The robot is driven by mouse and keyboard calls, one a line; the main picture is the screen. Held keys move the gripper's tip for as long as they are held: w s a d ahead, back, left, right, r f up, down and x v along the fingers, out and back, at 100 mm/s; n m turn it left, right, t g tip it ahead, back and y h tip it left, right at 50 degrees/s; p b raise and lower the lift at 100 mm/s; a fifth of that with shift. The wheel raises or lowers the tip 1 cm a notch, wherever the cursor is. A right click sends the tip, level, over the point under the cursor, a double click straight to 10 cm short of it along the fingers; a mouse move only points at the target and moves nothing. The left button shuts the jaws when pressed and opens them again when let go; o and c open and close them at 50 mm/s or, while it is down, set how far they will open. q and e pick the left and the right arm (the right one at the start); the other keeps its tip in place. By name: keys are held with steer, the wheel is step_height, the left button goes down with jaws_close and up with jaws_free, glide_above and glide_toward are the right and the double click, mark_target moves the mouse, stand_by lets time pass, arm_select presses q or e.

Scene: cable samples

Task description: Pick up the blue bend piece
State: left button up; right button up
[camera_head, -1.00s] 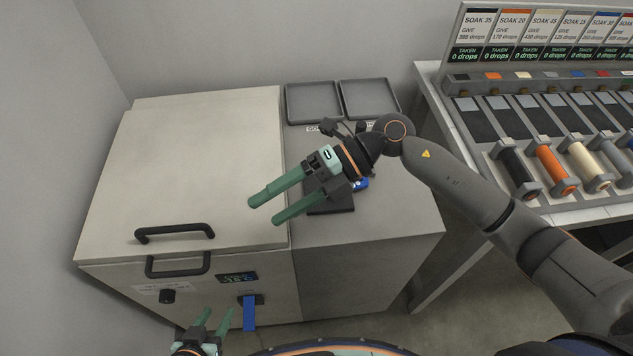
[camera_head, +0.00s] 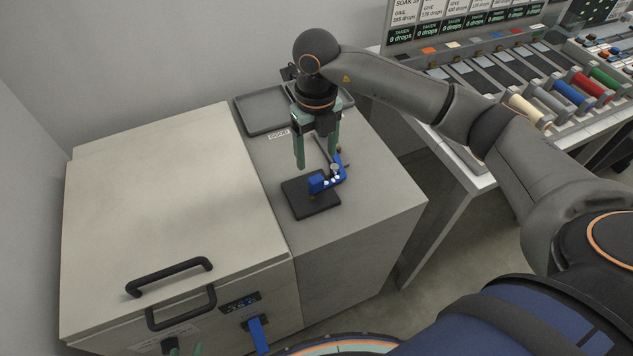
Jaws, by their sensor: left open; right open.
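The blue bend piece (camera_head: 318,184) rests on a small black pad (camera_head: 299,202) on top of the grey cabinet. It shows as a blue block with small pale parts and an arm rising at the right. My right gripper (camera_head: 317,161) points down, open and empty, with its green fingers just behind and above the bend piece. One fingertip is near the piece's raised right part; I cannot tell whether they touch.
A chest freezer (camera_head: 160,210) with a black handle (camera_head: 170,275) stands at left; a blue strip (camera_head: 257,335) hangs from its front. Dark trays (camera_head: 262,112) lie at the cabinet's back, partly behind my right arm. A rack of coloured spools (camera_head: 572,93) stands right.

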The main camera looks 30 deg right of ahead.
mark_target(316, 178)
step_height(316, 178, down, 9)
steer(key=shift+f+p, duration=0.15)
steer(key=shift+p, duration=0.35)
steer(key=shift+c, duration=0.2)
steer(key=shift+w, duration=0.1)
jaws_close()
